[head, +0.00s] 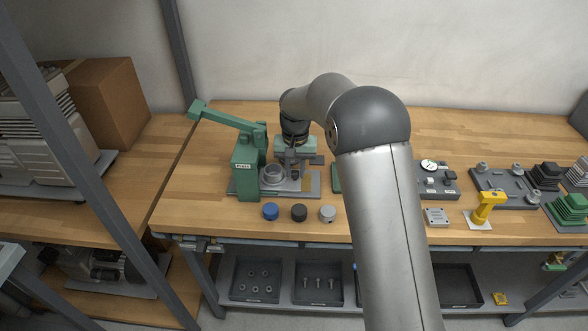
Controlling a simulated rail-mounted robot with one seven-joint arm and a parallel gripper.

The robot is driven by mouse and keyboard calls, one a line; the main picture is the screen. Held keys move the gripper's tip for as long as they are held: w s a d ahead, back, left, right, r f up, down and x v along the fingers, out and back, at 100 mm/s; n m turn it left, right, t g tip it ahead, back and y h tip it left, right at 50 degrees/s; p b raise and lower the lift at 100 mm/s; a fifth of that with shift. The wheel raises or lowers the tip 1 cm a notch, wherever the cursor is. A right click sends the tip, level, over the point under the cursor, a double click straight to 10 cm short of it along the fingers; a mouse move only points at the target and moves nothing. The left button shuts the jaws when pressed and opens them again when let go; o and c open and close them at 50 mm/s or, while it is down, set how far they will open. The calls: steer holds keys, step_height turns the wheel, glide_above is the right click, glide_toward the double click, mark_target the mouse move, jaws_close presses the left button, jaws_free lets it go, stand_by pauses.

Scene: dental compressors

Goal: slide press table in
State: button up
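The green press (247,170) stands on the left part of the wooden bench, with its long lever raised to the upper left. A flat grey plate (314,191), which looks like the press table, lies at its foot and extends to the right. A light grey ring-shaped part (272,174) sits at the plate's left, beside the press column. A small brass-coloured patch shows at the plate's right. My gripper (296,176) points down over the middle of the plate, right of the ring. Its fingers are small and dark here; I cannot tell whether they are open or touching anything.
Blue (270,211), black (299,213) and grey (328,213) knobs stand along the bench front. A dial gauge fixture (432,175), a yellow tool (486,207) and several dark trays or blocks are at right. My arm hides the bench middle. Bins (257,281) sit below.

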steer(key=shift+r, duration=0.1)
step_height(320, 180, up, 17)
steer(key=shift+r+b, duration=0.15)
steer(key=shift+b, duration=0.15)
stand_by(0.4)
